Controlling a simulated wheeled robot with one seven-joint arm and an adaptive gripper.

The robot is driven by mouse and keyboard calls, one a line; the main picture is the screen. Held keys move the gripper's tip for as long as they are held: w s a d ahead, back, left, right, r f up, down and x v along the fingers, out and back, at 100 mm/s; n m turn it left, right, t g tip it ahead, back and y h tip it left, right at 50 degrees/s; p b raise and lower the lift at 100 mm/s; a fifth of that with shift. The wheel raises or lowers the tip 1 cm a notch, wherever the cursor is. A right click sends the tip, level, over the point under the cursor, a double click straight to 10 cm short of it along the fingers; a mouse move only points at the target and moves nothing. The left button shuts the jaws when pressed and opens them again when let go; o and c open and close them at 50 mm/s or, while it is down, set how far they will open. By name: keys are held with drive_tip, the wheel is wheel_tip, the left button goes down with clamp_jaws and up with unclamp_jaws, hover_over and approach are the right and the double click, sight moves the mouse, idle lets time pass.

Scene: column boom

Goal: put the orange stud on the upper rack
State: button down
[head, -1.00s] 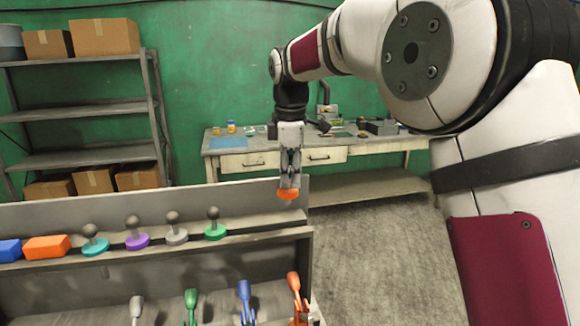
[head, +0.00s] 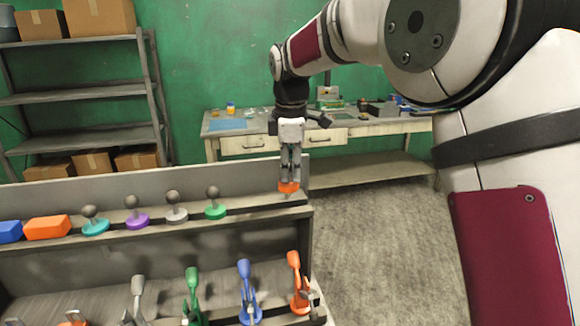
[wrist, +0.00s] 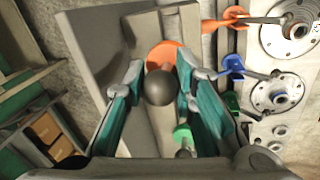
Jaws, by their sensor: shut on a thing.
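The orange stud has an orange round base (head: 288,187) and a dark ball top (wrist: 159,88). My gripper (head: 289,180) is shut on the stud and points down at the right end of the upper rack (head: 256,208). In the wrist view the dark ball sits between the two fingers (wrist: 158,85), with the orange base beyond it. In the head view the base is at the height of the rack's shelf; I cannot tell whether it touches the shelf.
On the upper rack stand a green stud (head: 215,210), a grey stud (head: 176,212), a purple stud (head: 137,219), a teal stud (head: 95,225) and an orange block (head: 47,227). Several coloured clamp-like tools, including a blue one (head: 245,290), stand on the lower level. A workbench (head: 370,128) is behind.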

sight(290, 182)
drive_tip(key=shift+f, duration=0.45)
drive_tip(key=shift+f, duration=0.35)
drive_tip(key=shift+f+b, duration=0.3)
drive_tip(key=shift+f, duration=0.35)
drive_tip(key=shift+f, duration=0.35)
drive_tip(key=shift+f, duration=0.35)
drive_tip(key=shift+f+b, duration=0.2)
drive_tip(key=shift+b, duration=0.1)
drive_tip(key=c, duration=1.6)
unclamp_jaws()
